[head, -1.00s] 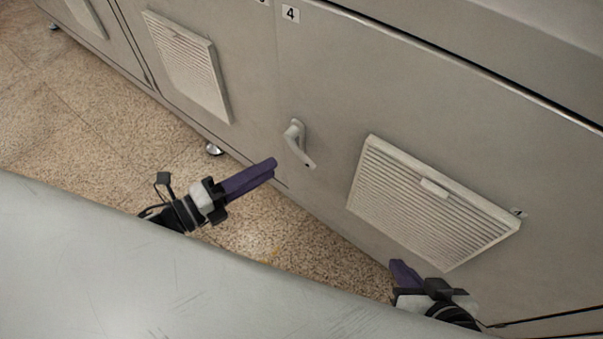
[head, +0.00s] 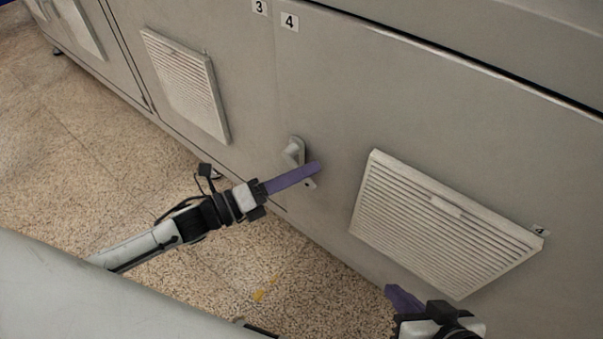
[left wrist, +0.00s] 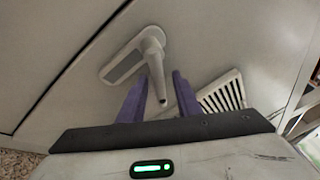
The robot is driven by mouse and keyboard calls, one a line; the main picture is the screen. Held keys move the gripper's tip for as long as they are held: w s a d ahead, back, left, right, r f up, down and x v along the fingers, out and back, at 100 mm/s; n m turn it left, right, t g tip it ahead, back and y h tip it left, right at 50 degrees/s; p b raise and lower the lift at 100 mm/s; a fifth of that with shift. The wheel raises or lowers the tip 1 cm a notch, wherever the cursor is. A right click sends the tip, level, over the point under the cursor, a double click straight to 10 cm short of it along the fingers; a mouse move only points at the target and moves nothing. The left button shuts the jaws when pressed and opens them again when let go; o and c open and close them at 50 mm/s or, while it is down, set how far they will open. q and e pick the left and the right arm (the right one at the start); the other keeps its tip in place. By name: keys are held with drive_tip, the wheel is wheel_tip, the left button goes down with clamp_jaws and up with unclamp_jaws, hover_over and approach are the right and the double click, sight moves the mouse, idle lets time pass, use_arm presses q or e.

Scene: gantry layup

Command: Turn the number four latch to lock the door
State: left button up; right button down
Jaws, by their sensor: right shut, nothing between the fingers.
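The number four latch is a light grey lever handle (head: 292,153) on the cabinet door below the "4" label (head: 289,22). Its lower end shows just past my left fingers, pointing down to the right. My left gripper (head: 314,168) crosses in front of the lever. In the left wrist view its purple fingers (left wrist: 159,97) are apart, with the lever (left wrist: 154,62) showing between them. I cannot tell whether either finger touches it. My right gripper (head: 390,290) is shut and empty at the bottom right, below the vent and away from the latch.
A louvred vent (head: 440,222) is right of the latch, and another vent (head: 186,85) is on the door to the left, by a "3" label (head: 259,7). Speckled floor (head: 100,160) lies open in front of the cabinets.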

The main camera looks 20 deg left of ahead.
use_arm(q)
drive_tip(key=shift+c, duration=0.4)
clamp_jaws()
drive_tip(key=shift+r, duration=0.1)
drive_tip(key=n, duration=0.2)
drive_tip(key=r+n+t, duration=0.1)
drive_tip(key=shift+d+h, duration=0.25)
drive_tip(key=shift+h, duration=0.05)
drive_tip(key=shift+r+n+t+p, duration=0.15)
drive_tip(key=shift+r+n+t, duration=0.15)
drive_tip(key=shift+n, duration=0.4)
drive_tip(key=shift+r+n+t+p, duration=0.15)
drive_tip(key=shift+r+n+t, duration=0.15)
drive_tip(key=shift+n, duration=0.4)
use_arm(e)
drive_tip(key=shift+s+d+f, duration=0.1)
drive_tip(key=shift+d, duration=0.05)
